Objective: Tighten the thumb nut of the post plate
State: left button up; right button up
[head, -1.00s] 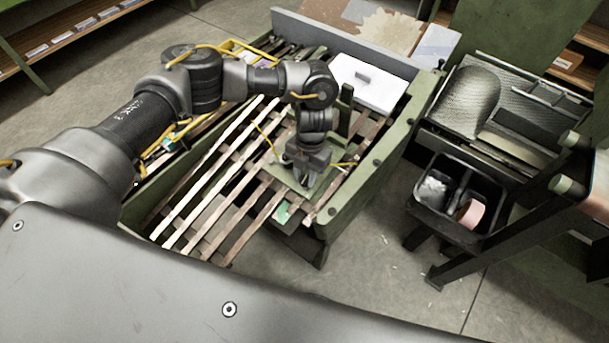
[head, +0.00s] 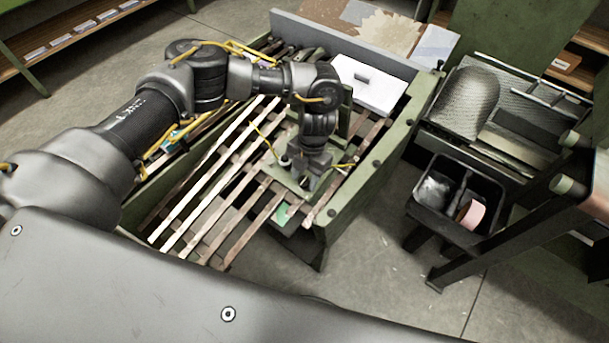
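The green post plate (head: 280,178) lies across the wooden slats of the green-framed bench. A green upright post (head: 346,100) stands behind my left wrist. My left gripper (head: 304,184) points down over the plate, close to its surface. My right gripper is out of view.
A white box (head: 368,84) sits at the back of the slatted bench. The bench's green side rail (head: 375,180) runs along the right. A black two-part bin (head: 455,195) and a mesh-topped stand (head: 468,100) are to the right. Grey floor lies between.

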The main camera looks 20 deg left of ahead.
pick_arm(q)
jog(key=shift+o, duration=0.5)
jog(key=a+v, duration=0.1)
jog(key=v, duration=0.9)
jog(key=shift+d+r, duration=0.35)
jog(key=shift+d, duration=0.15)
jog(key=shift+w, duration=0.1)
